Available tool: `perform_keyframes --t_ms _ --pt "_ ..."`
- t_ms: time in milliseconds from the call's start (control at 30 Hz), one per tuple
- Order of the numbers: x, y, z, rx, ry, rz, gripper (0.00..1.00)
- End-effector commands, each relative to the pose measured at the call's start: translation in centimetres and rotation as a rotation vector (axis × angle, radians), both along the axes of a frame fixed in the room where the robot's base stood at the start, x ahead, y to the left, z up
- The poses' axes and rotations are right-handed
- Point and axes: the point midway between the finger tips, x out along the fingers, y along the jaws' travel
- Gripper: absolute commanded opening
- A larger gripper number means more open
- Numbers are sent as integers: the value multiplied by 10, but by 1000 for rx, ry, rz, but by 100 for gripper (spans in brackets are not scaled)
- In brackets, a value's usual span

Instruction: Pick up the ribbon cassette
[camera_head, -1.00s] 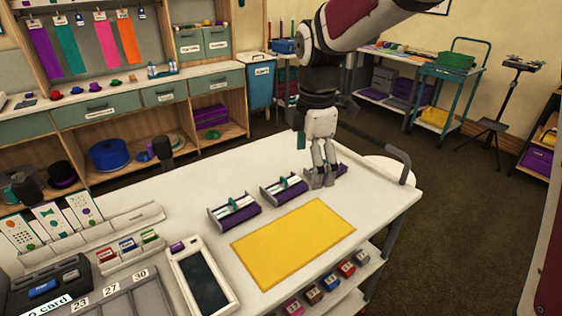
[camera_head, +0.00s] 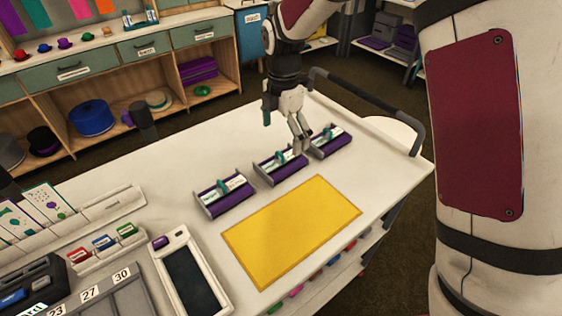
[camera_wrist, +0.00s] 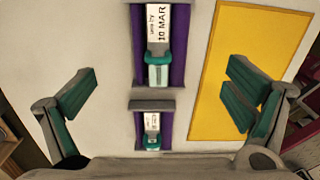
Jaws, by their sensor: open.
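Three similar cassettes lie in a row on the white table, each a purple holder with a white label strip and a teal band: the left one (camera_head: 224,194), the middle one (camera_head: 276,166) and the right one (camera_head: 334,141). I cannot tell which is the ribbon cassette. My gripper (camera_head: 301,143) points down between the middle and right ones and hides part of the row. In the wrist view, its teal-padded fingers (camera_wrist: 162,98) are wide apart and empty. An upper cassette (camera_wrist: 160,68), reading "10 MAR", and a smaller lower one (camera_wrist: 152,127) lie between them.
A yellow mat (camera_head: 290,230) lies in front of the row. A tablet-like device (camera_head: 192,280) and a card rack (camera_head: 112,210) stand at the left. A dark rail (camera_head: 375,97) edges the table's far right. Bare tabletop lies behind the row.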

Motion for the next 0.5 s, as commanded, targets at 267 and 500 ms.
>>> perform_keyframes --t_ms 267,500 --pt "0 0 -32 0 0 -2 97" --pt "-1 3 -57 -2 2 0 97"
